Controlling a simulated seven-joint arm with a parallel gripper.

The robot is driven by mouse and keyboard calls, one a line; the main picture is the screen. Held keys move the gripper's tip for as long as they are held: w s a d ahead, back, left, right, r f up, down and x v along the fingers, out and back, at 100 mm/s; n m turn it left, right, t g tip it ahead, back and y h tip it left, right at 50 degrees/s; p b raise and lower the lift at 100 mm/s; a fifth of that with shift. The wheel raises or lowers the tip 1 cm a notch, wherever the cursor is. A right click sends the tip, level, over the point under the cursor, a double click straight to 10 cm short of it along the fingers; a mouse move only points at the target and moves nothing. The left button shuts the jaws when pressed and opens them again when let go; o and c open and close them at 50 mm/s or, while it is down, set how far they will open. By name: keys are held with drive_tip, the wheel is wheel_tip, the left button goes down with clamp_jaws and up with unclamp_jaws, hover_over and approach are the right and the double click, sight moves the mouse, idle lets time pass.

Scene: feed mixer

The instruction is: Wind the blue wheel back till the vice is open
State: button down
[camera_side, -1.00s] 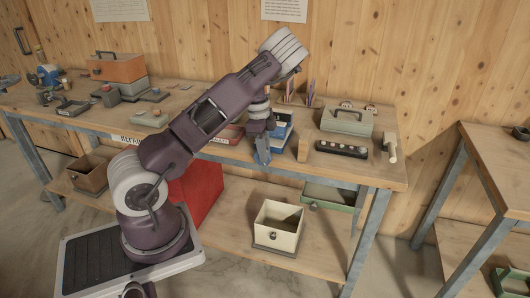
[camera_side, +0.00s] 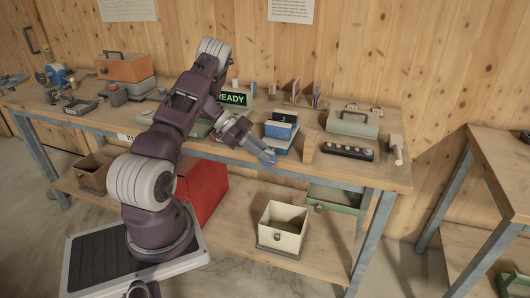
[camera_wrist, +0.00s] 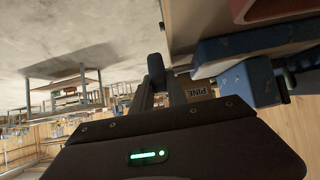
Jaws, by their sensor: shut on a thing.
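My gripper (camera_side: 267,157) is at the front edge of the bench, slanting down to the right. In the wrist view my gripper (camera_wrist: 165,85) has its fingers close together, shut on a dark, rounded handle-like piece (camera_wrist: 155,66). Blue vice-like parts (camera_wrist: 250,80) fill the right of that view, beside the fingers, with a reddish piece above them. In the side view, blue blocks (camera_side: 281,130) stand on the bench just behind my gripper. I cannot make out a full wheel rim or the gap between the vice jaws.
A lit READY sign (camera_side: 233,99) stands behind the arm. A green box (camera_side: 353,123), a black strip with knobs (camera_side: 346,152) and a white-handled crank (camera_side: 396,152) are to the right. A cream bin (camera_side: 282,228) sits on the lower shelf.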

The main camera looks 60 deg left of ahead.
drive_tip(key=shift+a+t+h, duration=0.1)
drive_tip(key=shift+t+h, duration=0.3)
drive_tip(key=shift+f, duration=0.1)
idle(0.3)
drive_tip(key=c, duration=1.3)
unclamp_jaws()
drive_tip(key=shift+s, duration=0.1)
drive_tip(key=v, duration=0.7)
drive_tip(key=shift+f, duration=0.1)
